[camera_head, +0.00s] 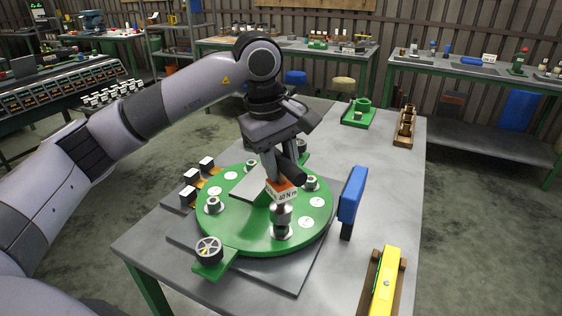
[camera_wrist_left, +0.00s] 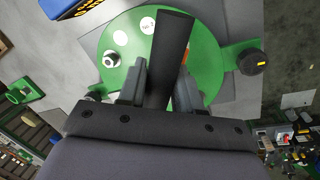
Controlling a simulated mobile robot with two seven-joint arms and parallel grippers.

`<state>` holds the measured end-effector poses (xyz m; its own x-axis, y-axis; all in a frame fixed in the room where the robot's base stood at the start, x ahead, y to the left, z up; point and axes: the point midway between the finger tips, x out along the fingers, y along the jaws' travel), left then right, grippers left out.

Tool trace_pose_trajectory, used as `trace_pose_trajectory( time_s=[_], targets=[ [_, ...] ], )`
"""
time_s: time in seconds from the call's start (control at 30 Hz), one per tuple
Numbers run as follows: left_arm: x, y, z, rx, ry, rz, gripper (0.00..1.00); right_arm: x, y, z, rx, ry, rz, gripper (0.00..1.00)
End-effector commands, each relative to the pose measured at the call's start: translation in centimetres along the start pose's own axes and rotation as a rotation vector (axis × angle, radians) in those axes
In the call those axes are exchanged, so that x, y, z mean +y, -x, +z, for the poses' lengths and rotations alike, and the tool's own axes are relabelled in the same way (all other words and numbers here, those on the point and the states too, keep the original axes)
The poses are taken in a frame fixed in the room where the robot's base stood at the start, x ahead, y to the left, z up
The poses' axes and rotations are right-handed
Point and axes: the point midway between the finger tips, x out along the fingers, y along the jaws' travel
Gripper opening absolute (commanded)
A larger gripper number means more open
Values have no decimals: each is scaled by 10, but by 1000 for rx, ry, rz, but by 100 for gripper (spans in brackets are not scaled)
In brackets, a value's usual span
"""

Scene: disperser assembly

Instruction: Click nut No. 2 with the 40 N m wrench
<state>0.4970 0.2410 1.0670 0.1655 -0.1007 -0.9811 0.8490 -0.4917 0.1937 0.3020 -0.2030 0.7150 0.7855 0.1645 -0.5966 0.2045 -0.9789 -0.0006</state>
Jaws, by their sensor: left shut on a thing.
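My left gripper (camera_head: 277,172) is shut on the black-handled wrench (camera_head: 290,163), which carries an orange and white "40 N m" label. The wrench's handle also shows between the fingers in the left wrist view (camera_wrist_left: 170,60). Other nuts (camera_head: 213,204) sit around the plate beside white round labels. The number at the socket is not readable. My right gripper is not in view.
A blue upright object (camera_head: 352,195) stands close right of the plate. A yellow tool (camera_head: 385,280) lies in a wooden holder at the table's near right. The table's back middle (camera_head: 330,130) is fairly clear.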

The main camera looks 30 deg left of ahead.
Motion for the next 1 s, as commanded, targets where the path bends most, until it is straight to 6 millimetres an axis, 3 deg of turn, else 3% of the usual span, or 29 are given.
trace_pose_trajectory(
  time_s=[0.7, 1.0],
  targets=[
    [-2, -4, 1, 141, 713, 6, 0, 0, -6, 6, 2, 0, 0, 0],
    [-2, -5, 1, 176, 891, 7, 0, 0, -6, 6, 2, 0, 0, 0]
  ],
)
